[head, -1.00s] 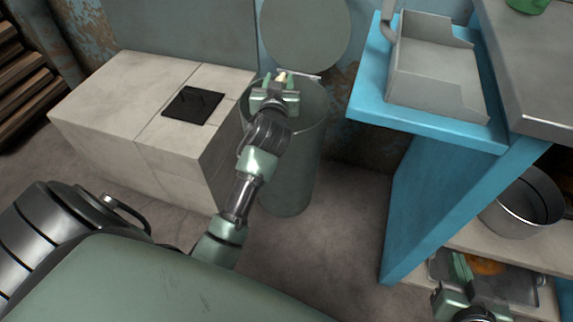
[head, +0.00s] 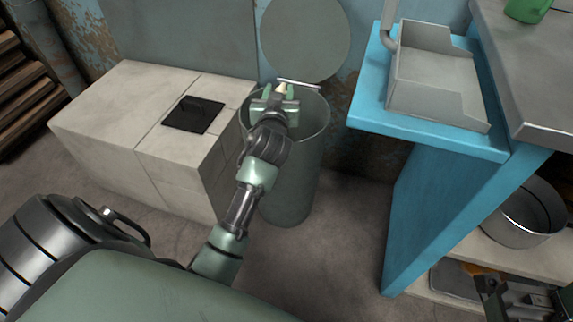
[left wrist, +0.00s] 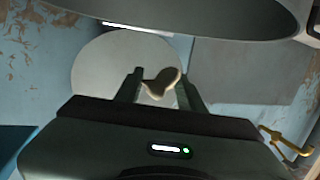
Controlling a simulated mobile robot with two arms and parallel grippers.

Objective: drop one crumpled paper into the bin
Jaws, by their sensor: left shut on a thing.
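The tall grey-green round bin (head: 292,200) stands on the floor in the middle, with its round lid (head: 305,38) raised behind it. My left gripper (head: 276,97) is over the bin's open mouth. It is shut on a small cream crumpled paper (head: 282,88). In the left wrist view, the crumpled paper (left wrist: 161,82) sits between the two fingers (left wrist: 160,88), with the lid (left wrist: 100,72) behind. Part of the bin's rim is hidden by my left arm. My right gripper (head: 515,297) shows only in part at the lower right, and its fingers are unclear.
A blue bench (head: 425,135) with a grey tray-like basin (head: 435,70) stands to the right. A metal pot (head: 525,215) sits on a lower shelf.

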